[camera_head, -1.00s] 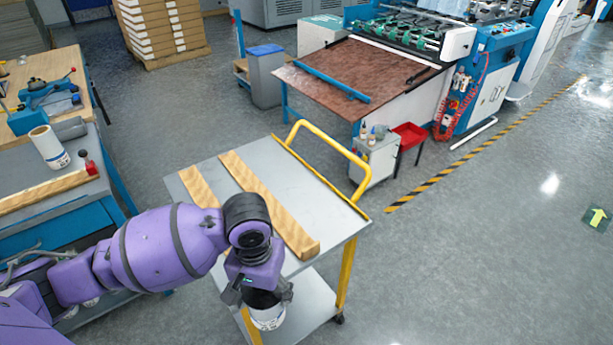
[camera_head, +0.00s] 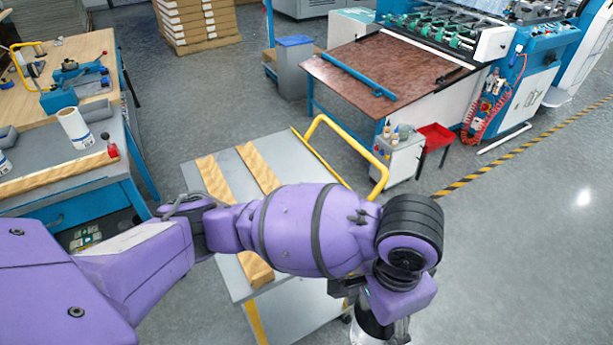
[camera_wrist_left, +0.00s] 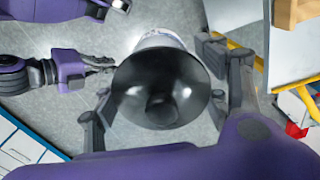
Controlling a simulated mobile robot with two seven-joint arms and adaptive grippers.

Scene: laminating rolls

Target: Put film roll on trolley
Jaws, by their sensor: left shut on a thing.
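My left gripper (camera_head: 388,322) is shut on a film roll (camera_head: 368,328), white with a dark end, at the bottom of the head view. In the left wrist view the roll's black round end (camera_wrist_left: 160,90) sits between the fingers, with a white printed side beyond it. The trolley (camera_head: 300,300) has a grey top, two wooden bars and a yellow handle (camera_head: 345,140). My left arm crosses over its top and hides part of it. The held roll is right of the trolley's front right corner. My right gripper (camera_wrist_left: 98,64) shows in the wrist view; its opening is unclear.
A workbench (camera_head: 60,205) at the left holds another white roll (camera_head: 75,128), partly visible rolls, a wooden bar and a blue vise (camera_head: 78,85). A machine table (camera_head: 370,85) and small white cabinet (camera_head: 400,160) stand behind the trolley. The floor at right is clear.

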